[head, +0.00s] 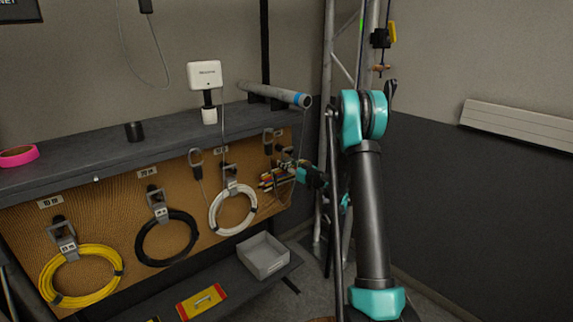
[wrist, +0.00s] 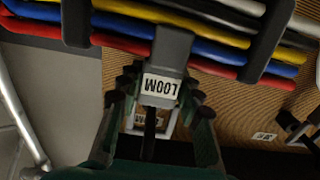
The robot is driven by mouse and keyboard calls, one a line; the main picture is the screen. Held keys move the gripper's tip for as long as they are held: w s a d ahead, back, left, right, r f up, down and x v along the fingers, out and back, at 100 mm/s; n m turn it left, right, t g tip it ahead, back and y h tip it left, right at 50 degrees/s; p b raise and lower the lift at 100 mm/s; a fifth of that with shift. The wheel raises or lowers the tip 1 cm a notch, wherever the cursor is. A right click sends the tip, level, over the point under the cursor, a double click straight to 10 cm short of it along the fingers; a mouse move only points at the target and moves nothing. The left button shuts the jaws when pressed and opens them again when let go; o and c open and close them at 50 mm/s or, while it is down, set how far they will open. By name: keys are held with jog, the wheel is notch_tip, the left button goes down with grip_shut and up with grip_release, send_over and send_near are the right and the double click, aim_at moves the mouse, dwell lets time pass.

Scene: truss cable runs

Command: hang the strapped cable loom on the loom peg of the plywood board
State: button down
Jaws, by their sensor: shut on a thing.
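The strapped cable loom (wrist: 200,30) is a flat bundle of black, white, yellow, blue and red cables with dark straps. It spans the top of the wrist view and also shows in front of the board in the head view (head: 272,180). My gripper (wrist: 158,88) is shut on the loom's grey tab, labelled LOOM. In the head view my gripper (head: 308,175) is at the board's right end. Behind the tab in the wrist view is a pale label plate (wrist: 146,119) with a dark peg-like part (wrist: 150,140). I cannot tell whether the tab touches it. The plywood board (head: 120,192) hangs below a dark shelf.
Yellow (head: 82,292), black (head: 166,252) and white (head: 233,210) cable coils hang on the board left of the loom. A grey tray (head: 263,256) stands on the lower shelf. A pipe (head: 275,93) lies on the upper shelf. A metal truss (head: 326,70) stands close to my arm.

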jog(key=shift+f, duration=0.1)
jog(key=c, duration=1)
grip_release()
jog(key=shift+o, duration=0.2)
jog(key=shift+f, duration=0.1)
jog(key=v, duration=1.1)
jog(key=s+a+f+m+g+h, duration=0.1)
jog(key=s+a+g+h, duration=0.2)
jog(key=s, duration=0.7)
jog(key=s+a+m+g+h, duration=0.15)
jog(key=s+g, duration=0.25)
jog(key=s, duration=0.6)
jog(key=s+d+f+m+g+h, duration=0.1)
jog(key=s+d+f+h, duration=0.1)
jog(key=s, duration=0.5)
jog(key=s+d+f+m+g+h, duration=0.1)
jog(key=s+d+f+m+h, duration=0.1)
jog(key=s, duration=0.5)
jog(key=s+d+f+m+g+h, duration=0.1)
jog(key=s+d+f+h, duration=0.1)
jog(key=s+d, duration=0.2)
jog(key=s, duration=0.3)
jog(key=shift+s+d+m, duration=0.25)
jog(key=shift+s+m, duration=0.05)
jog(key=shift+m, duration=0.05)
